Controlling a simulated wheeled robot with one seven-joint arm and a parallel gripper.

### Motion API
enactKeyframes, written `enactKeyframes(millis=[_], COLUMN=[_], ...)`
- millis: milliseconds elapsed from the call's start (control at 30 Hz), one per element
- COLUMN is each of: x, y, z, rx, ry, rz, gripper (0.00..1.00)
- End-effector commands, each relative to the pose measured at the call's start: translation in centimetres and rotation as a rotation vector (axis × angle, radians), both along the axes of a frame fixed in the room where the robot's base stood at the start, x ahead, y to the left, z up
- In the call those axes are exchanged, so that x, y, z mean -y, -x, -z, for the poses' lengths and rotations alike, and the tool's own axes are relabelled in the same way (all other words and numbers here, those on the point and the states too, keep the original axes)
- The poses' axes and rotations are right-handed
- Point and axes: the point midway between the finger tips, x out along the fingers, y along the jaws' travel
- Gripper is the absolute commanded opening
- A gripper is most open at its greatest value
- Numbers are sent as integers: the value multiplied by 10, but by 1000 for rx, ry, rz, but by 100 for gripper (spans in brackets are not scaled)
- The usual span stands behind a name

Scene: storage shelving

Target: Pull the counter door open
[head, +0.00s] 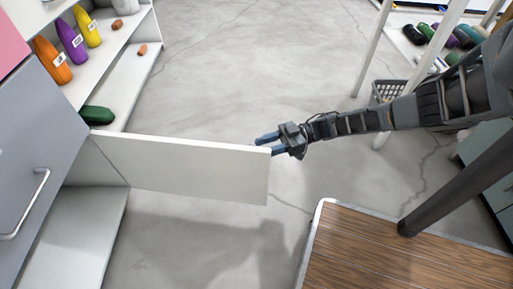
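The white counter door (190,167) stands swung out from the grey and white counter (45,130) on the left, and the compartment behind it shows open. My gripper (267,144) is at the free outer end of the door, by its top corner. Its two blue fingers point left and are apart, with a gap between them. The lower finger is very close to the door's end; I cannot tell whether it touches. The door's handle is not visible.
A grey drawer front with a metal handle (37,205) is at the left. Bottles (70,40) stand on the counter's shelves. A grey basket (388,92) and white rack legs (372,50) are at the right. The concrete floor (250,60) beyond the door is clear.

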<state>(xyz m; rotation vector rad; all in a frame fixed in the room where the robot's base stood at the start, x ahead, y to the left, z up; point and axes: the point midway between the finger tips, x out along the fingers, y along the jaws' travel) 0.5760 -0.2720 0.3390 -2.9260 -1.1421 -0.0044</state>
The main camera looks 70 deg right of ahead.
Motion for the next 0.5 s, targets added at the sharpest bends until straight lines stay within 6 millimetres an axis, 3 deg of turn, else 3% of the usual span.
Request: enactKeyframes(millis=[200, 500], x=[19, 24], y=[21, 27], z=[0, 0], rx=[1, 1], ry=[-1, -1], rz=[-1, -2], gripper=[38, 38])
